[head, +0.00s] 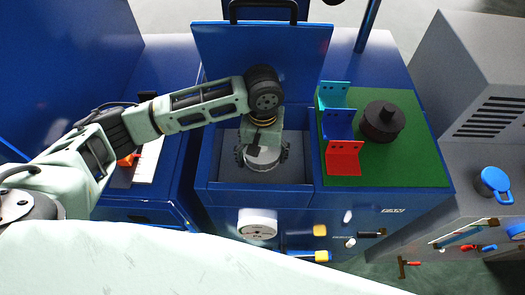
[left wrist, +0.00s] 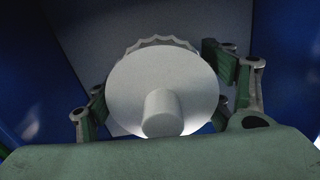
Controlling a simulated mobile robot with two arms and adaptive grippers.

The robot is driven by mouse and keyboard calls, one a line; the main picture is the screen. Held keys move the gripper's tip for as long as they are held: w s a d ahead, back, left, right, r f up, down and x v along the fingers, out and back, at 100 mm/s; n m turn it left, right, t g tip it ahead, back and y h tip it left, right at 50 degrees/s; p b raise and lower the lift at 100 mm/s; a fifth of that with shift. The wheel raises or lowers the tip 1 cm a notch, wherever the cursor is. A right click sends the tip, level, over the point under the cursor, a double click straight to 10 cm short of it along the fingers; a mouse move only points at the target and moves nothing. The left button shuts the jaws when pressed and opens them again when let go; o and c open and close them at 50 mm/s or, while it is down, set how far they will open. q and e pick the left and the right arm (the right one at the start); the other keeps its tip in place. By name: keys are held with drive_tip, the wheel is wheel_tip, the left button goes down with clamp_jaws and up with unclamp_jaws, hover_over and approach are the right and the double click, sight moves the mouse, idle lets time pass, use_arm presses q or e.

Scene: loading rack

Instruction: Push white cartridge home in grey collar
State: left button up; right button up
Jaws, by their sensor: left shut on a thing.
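The white cartridge (left wrist: 150,75) shows in the left wrist view as a round pale disc with a short round knob facing the camera. It also shows in the head view (head: 262,159), at the end of my left arm, inside the blue bay. My left gripper (left wrist: 163,98) has a finger on each side of it and is shut on it; the gripper also shows in the head view (head: 263,155). A scalloped pale rim shows just behind the disc; I cannot tell whether it is the grey collar. How deep the cartridge sits is hidden. My right gripper is in neither view.
The blue bay (head: 202,187) has walls around the gripper and a raised lid (head: 250,50) behind. To the right, a green mat (head: 400,160) holds teal, blue and red brackets (head: 343,160) and a dark round part (head: 381,122). A gauge (head: 257,224) and knobs are on the front.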

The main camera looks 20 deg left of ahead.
use_arm(q)
drive_tip(key=o, duration=1.3)
drive_tip(key=shift+o, duration=0.2)
wheel_tip(320, 180, up, 12)
drive_tip(key=shift+f, duration=0.1)
